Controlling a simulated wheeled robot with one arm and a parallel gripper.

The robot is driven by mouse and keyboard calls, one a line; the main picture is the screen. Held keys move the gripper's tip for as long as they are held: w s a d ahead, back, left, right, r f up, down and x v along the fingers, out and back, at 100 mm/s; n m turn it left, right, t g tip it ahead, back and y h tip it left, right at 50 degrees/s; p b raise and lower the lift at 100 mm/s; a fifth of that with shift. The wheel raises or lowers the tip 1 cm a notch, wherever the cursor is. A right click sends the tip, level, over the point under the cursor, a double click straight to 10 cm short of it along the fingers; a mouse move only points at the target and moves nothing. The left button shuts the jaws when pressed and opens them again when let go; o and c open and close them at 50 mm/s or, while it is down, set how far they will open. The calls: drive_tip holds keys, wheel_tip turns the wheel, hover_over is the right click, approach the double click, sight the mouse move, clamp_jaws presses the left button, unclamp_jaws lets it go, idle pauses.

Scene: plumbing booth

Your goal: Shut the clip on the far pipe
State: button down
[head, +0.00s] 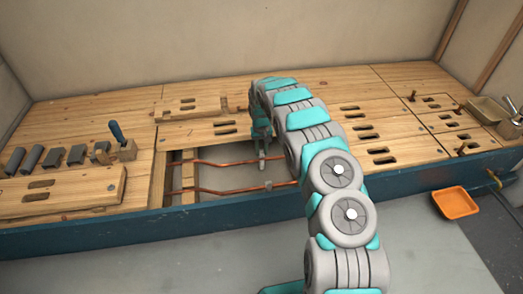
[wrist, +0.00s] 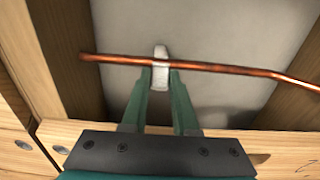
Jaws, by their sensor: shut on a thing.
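The far copper pipe (head: 225,163) runs across the floor opening. In the wrist view the pipe (wrist: 225,67) crosses the picture with a bend at the right. A pale grey clip (wrist: 161,74) sits at the pipe, between my fingertips. My gripper (wrist: 161,76) is shut on the clip, one green finger on each side. In the head view my gripper (head: 263,152) reaches down into the opening at the far pipe, and the clip there is mostly hidden. I cannot tell whether the clip is closed over the pipe.
A near copper pipe (head: 225,191) runs parallel, with a small grey clip (head: 268,185). Wooden boards (head: 205,130) edge the opening. Grey blocks (head: 53,157) and a blue-handled tool (head: 117,132) lie at left. An orange tray (head: 455,203) is on the floor at right.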

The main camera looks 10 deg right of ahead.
drive_tip(key=shift+s+t, duration=0.2)
drive_tip(key=shift+t, duration=0.1)
drive_tip(key=shift+s+t+p, duration=0.3)
drive_tip(key=shift+t+p, duration=0.2)
drive_tip(key=shift+t, duration=0.1)
drive_tip(key=shift+s+a+f+t, duration=0.1)
drive_tip(key=shift+s+f+t, duration=0.3)
drive_tip(key=shift+t, duration=0.6)
drive_tip(key=shift+s+f+t+b, duration=0.3)
drive_tip(key=shift+s+f+t, duration=0.05)
drive_tip(key=shift+t, duration=0.55)
drive_tip(key=shift+s+f+t+b, duration=0.2)
drive_tip(key=shift+t+b, duration=0.8)
drive_tip(key=shift+b, duration=0.1)
drive_tip(key=c, duration=0.7)
unclamp_jaws()
